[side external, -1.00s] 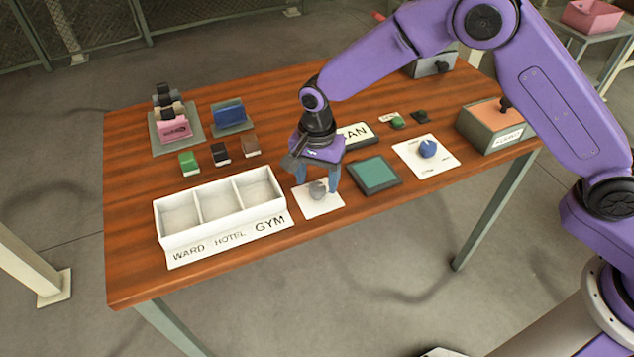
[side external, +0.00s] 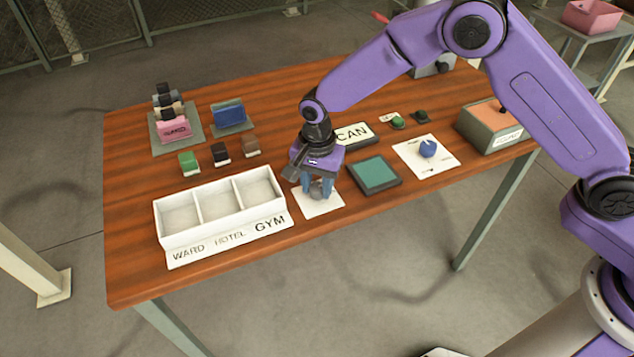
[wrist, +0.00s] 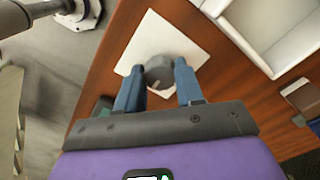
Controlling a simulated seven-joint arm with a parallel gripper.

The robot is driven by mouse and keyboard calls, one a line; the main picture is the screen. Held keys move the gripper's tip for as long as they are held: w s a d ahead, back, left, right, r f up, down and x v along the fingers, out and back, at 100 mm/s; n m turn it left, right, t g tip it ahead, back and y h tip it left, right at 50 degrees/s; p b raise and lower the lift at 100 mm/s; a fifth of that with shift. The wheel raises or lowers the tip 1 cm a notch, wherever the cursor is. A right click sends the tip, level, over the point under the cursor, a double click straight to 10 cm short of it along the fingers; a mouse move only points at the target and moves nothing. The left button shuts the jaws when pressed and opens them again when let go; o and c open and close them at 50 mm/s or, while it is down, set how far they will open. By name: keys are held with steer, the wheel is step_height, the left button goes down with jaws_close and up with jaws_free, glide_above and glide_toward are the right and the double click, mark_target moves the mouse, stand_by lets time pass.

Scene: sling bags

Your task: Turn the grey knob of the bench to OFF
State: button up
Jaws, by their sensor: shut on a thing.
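The grey knob (wrist: 159,72) sits on a white square plate (side external: 322,208) on the wooden bench (side external: 135,270). My gripper (side external: 320,190) points down over the plate, its blue fingers at the knob. In the wrist view the two fingers of my gripper (wrist: 160,80) stand on either side of the knob, shut on it. In the side view the fingers partly cover the knob.
A white bin (side external: 160,225) with WARD, HOTEL and GYM compartments stands left of the plate. A green pad (side external: 375,172) lies to its right. Beyond are a blue knob (side external: 428,148) on its own plate and a CAN sign (side external: 353,134). Several small coloured blocks lie behind the bin.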

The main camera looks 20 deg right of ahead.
steer(key=shift+n, duration=0.3)
steer(key=n, duration=0.8)
steer(key=shift+d, duration=0.1)
steer(key=n, duration=0.9)
steer(key=shift+d, duration=0.1)
stand_by(0.4)
steer(key=o, duration=1.1)
steer(key=shift+c, duration=0.2)
